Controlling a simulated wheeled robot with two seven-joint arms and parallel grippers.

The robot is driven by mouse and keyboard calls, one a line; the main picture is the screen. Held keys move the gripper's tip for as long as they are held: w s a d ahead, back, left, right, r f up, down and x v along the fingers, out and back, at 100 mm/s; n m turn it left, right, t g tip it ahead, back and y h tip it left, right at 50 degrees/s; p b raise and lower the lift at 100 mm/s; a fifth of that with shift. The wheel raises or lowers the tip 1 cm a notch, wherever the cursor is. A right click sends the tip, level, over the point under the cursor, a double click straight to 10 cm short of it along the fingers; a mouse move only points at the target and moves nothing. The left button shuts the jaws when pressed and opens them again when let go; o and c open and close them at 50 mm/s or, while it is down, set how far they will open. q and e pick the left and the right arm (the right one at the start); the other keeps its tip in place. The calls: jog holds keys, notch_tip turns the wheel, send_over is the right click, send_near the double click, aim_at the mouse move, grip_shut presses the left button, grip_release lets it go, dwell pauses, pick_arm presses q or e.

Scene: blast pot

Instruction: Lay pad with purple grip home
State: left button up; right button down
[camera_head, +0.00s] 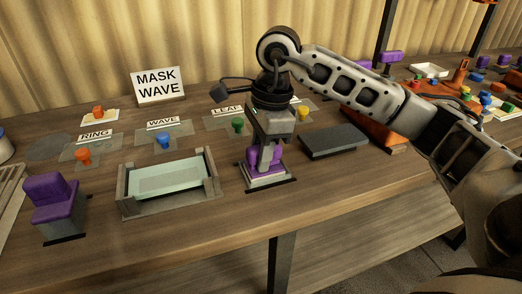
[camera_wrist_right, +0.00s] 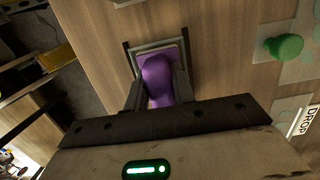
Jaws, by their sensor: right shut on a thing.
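The pad with the purple grip (camera_head: 253,157) is at the middle of the table's front part in the head view. Its pale base (camera_head: 266,180) is at a dark flat outline on the wood; whether it rests fully down cannot be told. My right gripper (camera_head: 268,164) points down and is shut on the purple grip. My left gripper is not in view.
A grey-framed tray with a pale glass plate (camera_head: 125,199) is left of the pad. A purple-topped block (camera_head: 55,200) stands further left. Knobs in orange (camera_head: 83,155), blue (camera_head: 163,140) and green (camera_head: 238,126) stand behind. A dark slab (camera_head: 334,141) is right. A sign reads MASK WAVE (camera_head: 157,87).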

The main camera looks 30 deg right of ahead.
jog(key=shift+f, duration=0.15)
jog(key=c, duration=1.1)
grip_release()
pick_arm(q)
jog(key=p, duration=0.3)
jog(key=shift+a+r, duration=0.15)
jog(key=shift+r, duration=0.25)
pick_arm(e)
jog(key=r, duration=0.5)
jog(key=d+r, duration=0.1)
jog(key=r, duration=0.4)
jog(key=d+r, duration=0.1)
jog(key=r, duration=0.4)
jog(key=shift+s+d+r, duration=0.2)
jog(key=shift+s+r, duration=0.1)
jog(key=shift+r, duration=0.1)
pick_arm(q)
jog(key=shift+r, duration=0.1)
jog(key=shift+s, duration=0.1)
pick_arm(e)
jog(key=shift+s+f, duration=0.1)
